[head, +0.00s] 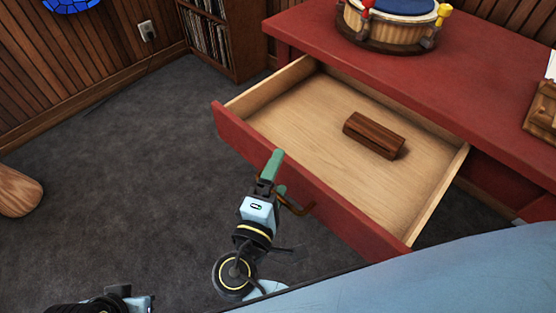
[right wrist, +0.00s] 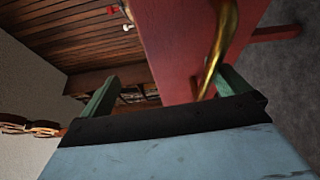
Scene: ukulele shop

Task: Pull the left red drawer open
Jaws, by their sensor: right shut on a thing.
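The left red drawer (head: 330,198) is pulled well out of the red desk, and its pale wooden inside shows in the head view. Its curved brass handle (right wrist: 222,45) shows in the right wrist view, on the drawer's red front. My right gripper (head: 273,178), with green fingers, is at the drawer front and shut on the handle. The handle lies closer to the right-hand finger in the right wrist view. My left arm's end (head: 125,300) shows only in part at the bottom left, away from the drawer, its fingers hidden.
A dark wooden block (head: 374,134) lies inside the drawer. A round drum-like piece (head: 385,28) stands on the red desk top (head: 440,82). A shelf of records (head: 210,38) stands behind. The grey floor (head: 120,150) left of the drawer is clear.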

